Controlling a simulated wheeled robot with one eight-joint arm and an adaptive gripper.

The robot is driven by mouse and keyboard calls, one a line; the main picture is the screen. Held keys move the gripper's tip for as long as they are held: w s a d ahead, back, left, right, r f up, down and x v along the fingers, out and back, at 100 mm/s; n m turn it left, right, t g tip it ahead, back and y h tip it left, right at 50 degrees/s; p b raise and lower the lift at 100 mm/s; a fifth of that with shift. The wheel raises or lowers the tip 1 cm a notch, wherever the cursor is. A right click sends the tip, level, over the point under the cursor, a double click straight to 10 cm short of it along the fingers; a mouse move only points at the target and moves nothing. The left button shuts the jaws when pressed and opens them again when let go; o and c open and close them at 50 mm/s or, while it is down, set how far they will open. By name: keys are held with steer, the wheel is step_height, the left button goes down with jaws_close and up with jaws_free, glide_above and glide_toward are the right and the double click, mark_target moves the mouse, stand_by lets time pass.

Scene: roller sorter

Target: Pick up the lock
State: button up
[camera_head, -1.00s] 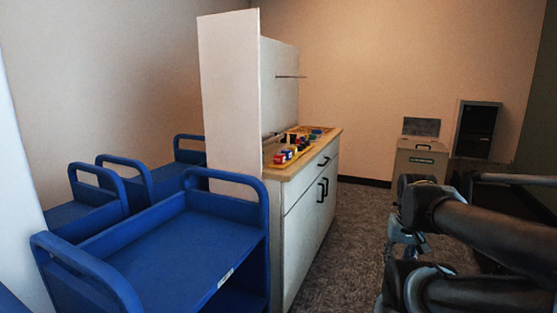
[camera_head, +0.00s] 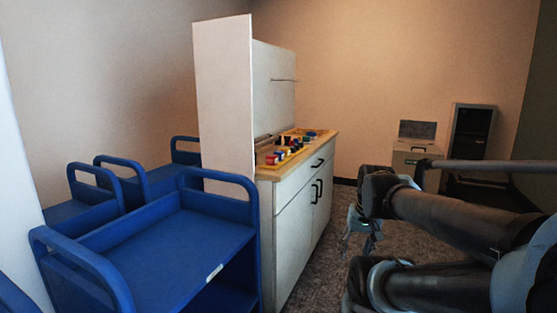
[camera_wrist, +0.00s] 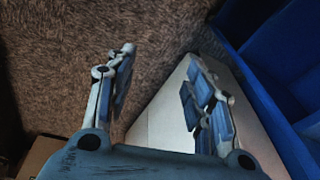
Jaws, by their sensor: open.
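I cannot make out a lock in either view. Several small coloured items (camera_head: 284,153), red, blue, yellow and dark, sit on the wooden top of a white cabinet (camera_head: 297,205) in the head view; they are too small to tell apart. My gripper (camera_head: 362,243) hangs at the right of the cabinet, apart from it and lower than its top. In the wrist view my gripper (camera_wrist: 163,85) is open and empty, with carpet and a pale cabinet surface beyond its fingers.
Blue carts (camera_head: 170,255) stand at the left, close to the cabinet's tall white end panel (camera_head: 224,95). A grey box (camera_head: 412,160) and a dark-fronted unit (camera_head: 470,135) stand at the back right. Carpet (camera_head: 335,225) is open right of the cabinet.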

steer(key=w+a+r+m+y, duration=0.2)
steer(key=w+a+r+m, duration=0.15)
steer(key=w, duration=0.25)
steer(key=w+a+r+m+y, duration=0.3)
steer(key=w+a+r, duration=0.1)
steer(key=w, duration=0.2)
steer(key=m+t+y, duration=0.4)
steer(key=m+y, duration=0.7)
steer(key=m, duration=0.4)
glide_toward(283, 153)
steer(key=shift+n, duration=0.25)
steer(key=x, duration=0.7)
steer(key=shift+w+f, duration=0.2)
steer(key=shift+f, duration=0.15)
steer(key=shift+r+x, duration=0.2)
steer(key=shift+x, duration=1.1)
steer(key=shift+r+x, duration=0.15)
steer(key=shift+x, duration=1.1)
steer(key=c, duration=0.9)
